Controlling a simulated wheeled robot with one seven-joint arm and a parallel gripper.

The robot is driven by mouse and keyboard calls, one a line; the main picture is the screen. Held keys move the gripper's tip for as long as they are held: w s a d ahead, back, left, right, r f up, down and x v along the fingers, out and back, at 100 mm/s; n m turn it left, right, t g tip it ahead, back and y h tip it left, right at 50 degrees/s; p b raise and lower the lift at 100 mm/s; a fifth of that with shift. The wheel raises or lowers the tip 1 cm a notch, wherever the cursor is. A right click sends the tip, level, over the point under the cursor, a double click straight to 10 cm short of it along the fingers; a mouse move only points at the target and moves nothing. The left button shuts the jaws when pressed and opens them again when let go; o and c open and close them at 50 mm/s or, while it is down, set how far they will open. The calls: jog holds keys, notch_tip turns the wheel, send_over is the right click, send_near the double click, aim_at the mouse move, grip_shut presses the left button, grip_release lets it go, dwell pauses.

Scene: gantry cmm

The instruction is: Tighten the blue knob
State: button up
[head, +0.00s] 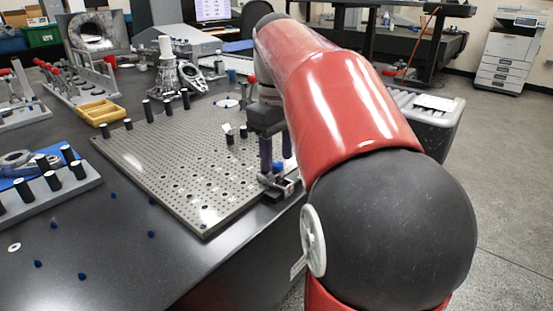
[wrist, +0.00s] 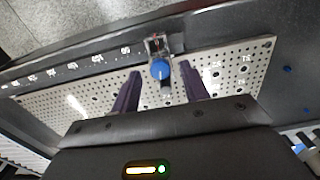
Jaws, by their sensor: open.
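The blue knob (wrist: 160,69) sits on a small metal clamp fixture (wrist: 158,46) at the edge of the perforated plate. In the wrist view the knob lies between and just beyond the two purple fingertips of my gripper (wrist: 160,88), with a gap on both sides. In the head view my gripper (head: 276,160) points down over the plate's right edge, open and empty. The blue knob (head: 278,167) shows there low between the fingers, partly hidden by them. I cannot tell from the frames whether either finger touches it.
The perforated plate (head: 170,165) carries several black posts and lies on a dark table (head: 120,260). Small blue pieces (head: 82,276) are scattered at the table's front left. A yellow tray (head: 100,112) and racks stand farther back. Open floor lies right of the table.

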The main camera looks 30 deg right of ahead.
jog(key=shift+f, duration=0.4)
grip_shut()
